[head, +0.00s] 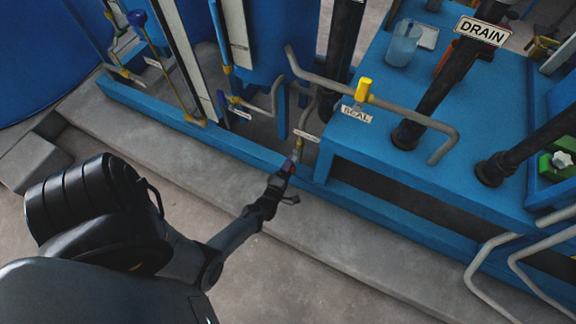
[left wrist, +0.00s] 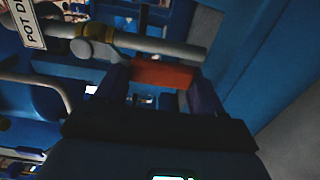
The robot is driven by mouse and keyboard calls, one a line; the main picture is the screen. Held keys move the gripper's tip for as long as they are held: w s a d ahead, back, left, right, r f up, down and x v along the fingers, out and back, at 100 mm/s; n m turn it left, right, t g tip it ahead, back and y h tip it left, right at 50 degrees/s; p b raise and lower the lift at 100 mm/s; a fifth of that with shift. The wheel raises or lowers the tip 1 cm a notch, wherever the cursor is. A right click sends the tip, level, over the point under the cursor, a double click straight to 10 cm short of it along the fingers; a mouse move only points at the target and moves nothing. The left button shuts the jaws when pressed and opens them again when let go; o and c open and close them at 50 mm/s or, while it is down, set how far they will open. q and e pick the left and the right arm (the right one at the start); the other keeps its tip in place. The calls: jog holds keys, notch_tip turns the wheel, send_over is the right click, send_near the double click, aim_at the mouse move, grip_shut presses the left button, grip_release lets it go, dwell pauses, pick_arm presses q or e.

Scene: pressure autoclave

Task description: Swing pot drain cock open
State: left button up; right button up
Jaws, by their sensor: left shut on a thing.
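The pot drain cock is a pale valve body (left wrist: 95,42) on a grey pipe, with a red-orange lever (left wrist: 165,74). A partly cut-off label (left wrist: 28,22) beside it reads "POT D". My left gripper (left wrist: 161,84) has a finger on either side of the lever and is shut on it. In the head view, my left gripper (head: 289,166) reaches low to the front edge of the blue frame, just below a small white label (head: 306,136). There the gripper mostly hides the lever. My right gripper is not in view.
A grey pipe with a yellow handle (head: 363,89) and a "SEAL" label runs above right. A black pipe bears a "DRAIN" sign (head: 482,31). A blue rail (head: 230,150) borders the floor. A clear beaker (head: 403,43) stands on the blue deck. The concrete floor in front is clear.

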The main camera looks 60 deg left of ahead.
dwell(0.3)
pick_arm(q)
jog(key=o, duration=1.2)
jog(key=shift+c, duration=0.2)
jog(key=shift+d, duration=0.1)
jog(key=p+v, duration=0.3)
jog(key=v, duration=0.7)
jog(key=shift+s+d+p, duration=0.15)
jog(key=shift+s+p, duration=0.2)
jog(key=shift+p, duration=0.05)
jog(key=shift+f, duration=0.1)
